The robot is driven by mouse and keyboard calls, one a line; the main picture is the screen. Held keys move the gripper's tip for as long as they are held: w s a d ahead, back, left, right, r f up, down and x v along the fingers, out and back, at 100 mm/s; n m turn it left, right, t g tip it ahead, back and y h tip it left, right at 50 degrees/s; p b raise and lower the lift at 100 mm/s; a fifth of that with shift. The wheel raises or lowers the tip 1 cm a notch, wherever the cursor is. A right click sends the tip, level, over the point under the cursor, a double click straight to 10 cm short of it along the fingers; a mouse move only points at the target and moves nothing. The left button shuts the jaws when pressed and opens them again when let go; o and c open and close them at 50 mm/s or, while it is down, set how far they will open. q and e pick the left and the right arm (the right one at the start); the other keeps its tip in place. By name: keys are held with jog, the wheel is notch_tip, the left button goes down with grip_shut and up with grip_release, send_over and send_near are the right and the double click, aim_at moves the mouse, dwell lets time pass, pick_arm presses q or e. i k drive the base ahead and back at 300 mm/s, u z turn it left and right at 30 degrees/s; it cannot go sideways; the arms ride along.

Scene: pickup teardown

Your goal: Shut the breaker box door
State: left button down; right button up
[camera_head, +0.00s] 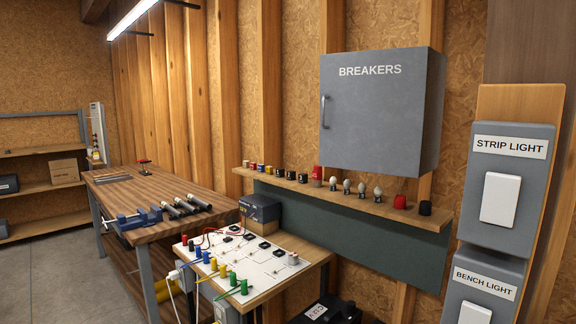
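The grey breaker box (433,115) is mounted on the wooden wall right of centre. Its door (375,120) faces me, marked BREAKERS, with a vertical handle (324,111) near its left edge. The door looks flat against the front of the box, and I see no gap or interior. The box's left side is hidden from this angle. Neither of my grippers is in view.
A narrow shelf (425,216) with small bulbs and caps runs below the box. A board with coloured terminals (240,257) sits on a small table. A workbench (150,190) stands left. Switch panels (510,190) stand at right. Open floor (50,270) lies at left.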

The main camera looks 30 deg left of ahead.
aim_at(372, 103)
jog(key=u, duration=0.2)
jog(key=i, duration=0.95)
jog(key=z, duration=0.7)
